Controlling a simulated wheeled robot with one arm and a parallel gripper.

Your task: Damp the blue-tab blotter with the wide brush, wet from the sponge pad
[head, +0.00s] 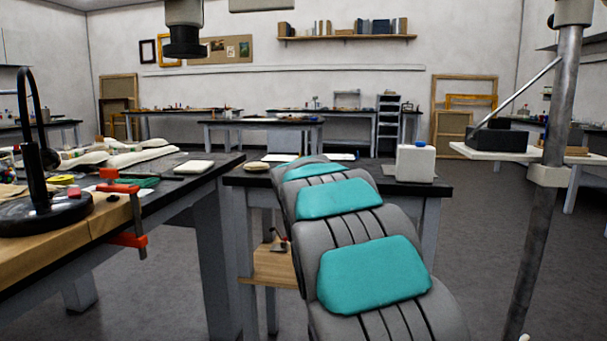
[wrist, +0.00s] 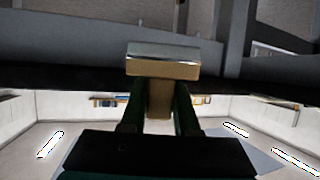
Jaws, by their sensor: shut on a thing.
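In the wrist view my gripper (wrist: 159,105) is shut on the wide brush. The brush has a pale wooden handle (wrist: 160,98) between the two dark fingers and a broad, shiny metal band (wrist: 162,58) beyond them. Its bristles are not clear. In the head view my arm hides the gripper and the brush. Pale flat sheets (head: 281,158) lie on the dark table behind my arm; no blue tab can be made out, so I cannot tell which is the blotter. A cream block (head: 194,167) on the left bench may be the sponge pad, but I cannot be sure.
The dark table (head: 399,184) carries a white box (head: 415,163) at right and a small round beige item (head: 257,166) at left. The left bench (head: 165,196) holds a black lamp (head: 45,207), a red clamp (head: 128,214) and clutter.

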